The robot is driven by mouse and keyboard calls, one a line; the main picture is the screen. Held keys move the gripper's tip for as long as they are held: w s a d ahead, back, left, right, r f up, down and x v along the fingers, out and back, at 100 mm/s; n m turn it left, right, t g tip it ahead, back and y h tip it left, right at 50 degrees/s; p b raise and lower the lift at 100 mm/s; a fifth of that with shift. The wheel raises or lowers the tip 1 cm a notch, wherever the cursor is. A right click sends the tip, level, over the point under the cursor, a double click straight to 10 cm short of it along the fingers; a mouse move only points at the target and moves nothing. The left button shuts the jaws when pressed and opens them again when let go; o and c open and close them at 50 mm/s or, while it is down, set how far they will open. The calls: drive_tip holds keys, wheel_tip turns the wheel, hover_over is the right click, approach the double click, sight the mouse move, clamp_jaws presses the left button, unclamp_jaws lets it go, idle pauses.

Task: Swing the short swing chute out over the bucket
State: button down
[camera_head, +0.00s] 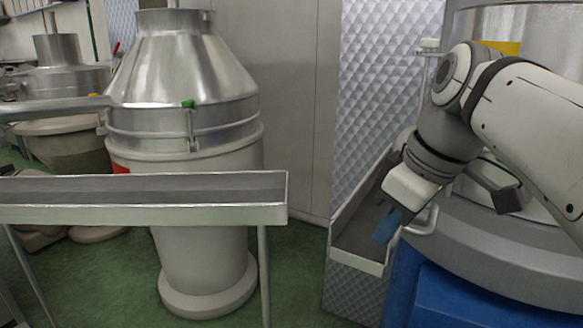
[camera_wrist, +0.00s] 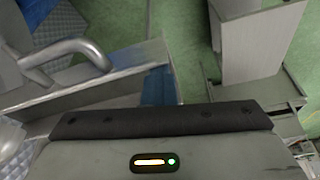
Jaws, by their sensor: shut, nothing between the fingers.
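The short swing chute (camera_head: 375,268) is an open metal trough at right of centre in the head view, with quilted-pattern sides. A bent grey handle (camera_head: 425,222) sticks out at its right near end; the handle also shows at upper left in the wrist view (camera_wrist: 75,55). My gripper (camera_head: 386,228) points down at the chute's right wall, just left of the handle. Its blue fingers are shut and empty; I cannot tell whether they touch the chute. A blue finger shows in the wrist view (camera_wrist: 158,88). I cannot make out a bucket in either view.
A long trough (camera_head: 140,212) on thin legs crosses the left foreground. A large metal vessel (camera_head: 185,85) stands behind it. A round grey machine with a blue body (camera_head: 470,300) stands at right, close under my arm. Green floor (camera_head: 295,285) is clear between the troughs.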

drive_tip(key=v, duration=0.7)
drive_tip(key=shift+r, duration=0.35)
drive_tip(key=shift+s+d, duration=0.1)
